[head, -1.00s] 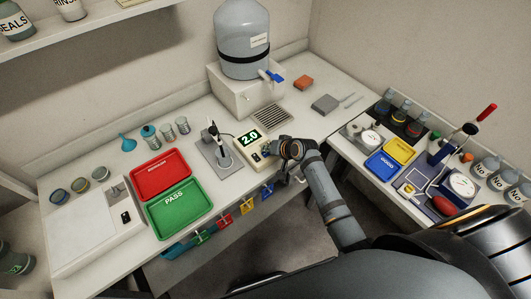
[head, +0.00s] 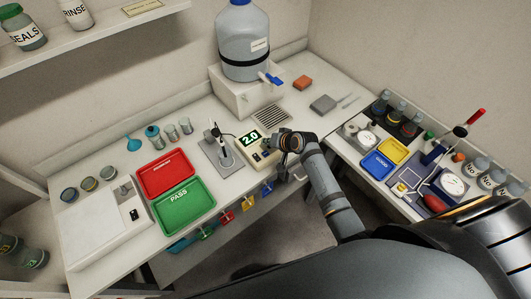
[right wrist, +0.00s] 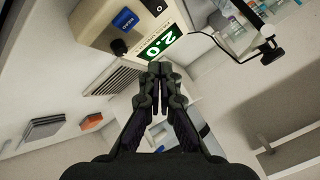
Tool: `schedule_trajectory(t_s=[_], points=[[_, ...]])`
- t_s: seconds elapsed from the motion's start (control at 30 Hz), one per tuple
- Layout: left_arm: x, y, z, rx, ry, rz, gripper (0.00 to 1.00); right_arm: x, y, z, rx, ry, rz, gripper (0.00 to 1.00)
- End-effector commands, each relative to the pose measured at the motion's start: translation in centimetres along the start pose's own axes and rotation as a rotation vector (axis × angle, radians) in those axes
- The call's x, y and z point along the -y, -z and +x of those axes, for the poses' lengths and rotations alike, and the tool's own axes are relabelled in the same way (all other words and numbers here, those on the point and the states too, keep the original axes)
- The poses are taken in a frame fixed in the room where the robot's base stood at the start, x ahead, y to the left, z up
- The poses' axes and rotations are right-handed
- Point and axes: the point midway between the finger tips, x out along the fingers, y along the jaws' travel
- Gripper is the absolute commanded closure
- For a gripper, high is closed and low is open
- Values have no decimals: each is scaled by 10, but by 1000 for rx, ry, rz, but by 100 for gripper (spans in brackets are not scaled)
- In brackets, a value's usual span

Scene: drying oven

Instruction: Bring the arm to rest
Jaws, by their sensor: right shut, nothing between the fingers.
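My right gripper (head: 272,146) is beside the front right of a cream meter (head: 254,158) with a green display reading 2.0. In the right wrist view my right gripper (right wrist: 160,72) is shut and empty, its fingertips together. The same meter (right wrist: 100,22) shows there just beyond the fingertips, with a blue button (right wrist: 125,19) and a black knob (right wrist: 119,47). I cannot tell whether the fingers touch it. My right arm reaches in from the lower right. My left gripper is out of view.
A probe stand (head: 219,154) stands left of the meter, beside a red tray (head: 166,172) and a green tray (head: 184,208). A large bottle (head: 243,42) stands behind. The side bench holds a blue tray (head: 381,164), a yellow tray (head: 391,150) and bottles. Coloured clips hang along the front edge.

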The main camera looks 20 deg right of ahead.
Motion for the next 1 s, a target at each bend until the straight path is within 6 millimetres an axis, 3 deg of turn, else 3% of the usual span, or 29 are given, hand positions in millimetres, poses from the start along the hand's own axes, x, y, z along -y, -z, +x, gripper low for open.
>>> schedule_trajectory(t_s=[0.43,0.53,0.8,1.0], points=[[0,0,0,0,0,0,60,0,0,0,0,-1,-1,100],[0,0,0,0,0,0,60,-4,-11,-10,21,-22,-37,100],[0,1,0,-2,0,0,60,-34,-80,-104,181,-215,-294,100],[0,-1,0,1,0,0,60,-47,-108,-166,265,-331,-403,100]])
